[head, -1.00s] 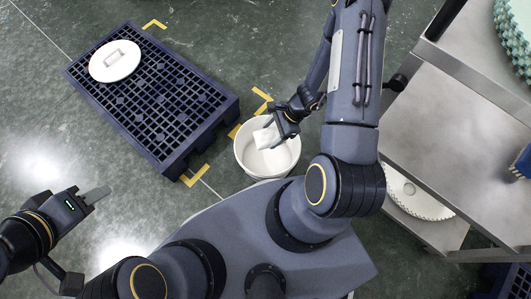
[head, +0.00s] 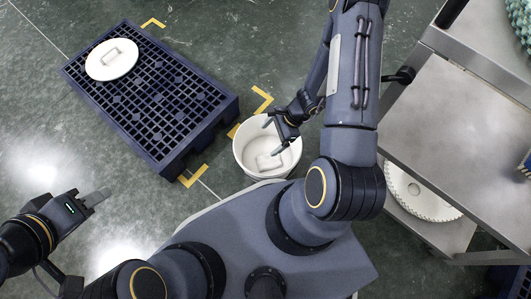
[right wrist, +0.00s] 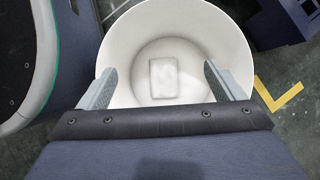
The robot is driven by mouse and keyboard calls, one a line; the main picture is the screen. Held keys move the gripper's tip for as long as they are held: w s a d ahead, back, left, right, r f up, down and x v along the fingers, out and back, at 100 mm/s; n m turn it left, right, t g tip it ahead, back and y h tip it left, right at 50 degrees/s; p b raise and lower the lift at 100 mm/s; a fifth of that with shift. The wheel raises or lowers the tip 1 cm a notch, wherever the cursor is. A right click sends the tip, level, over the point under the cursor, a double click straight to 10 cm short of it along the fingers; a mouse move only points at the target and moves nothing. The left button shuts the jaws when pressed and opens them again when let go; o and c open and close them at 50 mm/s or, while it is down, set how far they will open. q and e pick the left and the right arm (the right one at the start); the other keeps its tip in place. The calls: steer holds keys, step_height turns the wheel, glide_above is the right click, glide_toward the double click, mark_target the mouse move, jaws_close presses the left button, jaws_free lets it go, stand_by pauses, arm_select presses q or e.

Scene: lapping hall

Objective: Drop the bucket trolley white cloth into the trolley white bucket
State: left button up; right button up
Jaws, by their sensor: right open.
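The white bucket (head: 243,150) stands on the floor in the middle of the head view. It also shows in the right wrist view (right wrist: 124,38). The white cloth (head: 269,162) lies flat inside on the bucket's bottom, and it shows as a pale rectangle in the right wrist view (right wrist: 164,77). My right gripper (head: 274,136) is over the bucket's mouth, its two fingers apart with nothing between them; they also frame the cloth in the right wrist view (right wrist: 160,85). My left gripper (head: 93,199) is at the left, away from the bucket; its opening cannot be made out.
A dark blue pallet (head: 185,150) lies left of the bucket with a white lid (head: 111,59) on it. A metal shelf trolley (head: 455,135) stands at the right, with a white toothed disc (head: 425,190) on its lower shelf. Yellow corner marks (head: 194,176) are on the floor.

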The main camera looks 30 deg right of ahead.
steer(key=shift+r, duration=0.1)
steer(key=p+v, duration=0.3)
steer(key=v, duration=0.4)
steer(key=shift+d+r+p, duration=0.25)
steer(key=shift+p, duration=0.15)
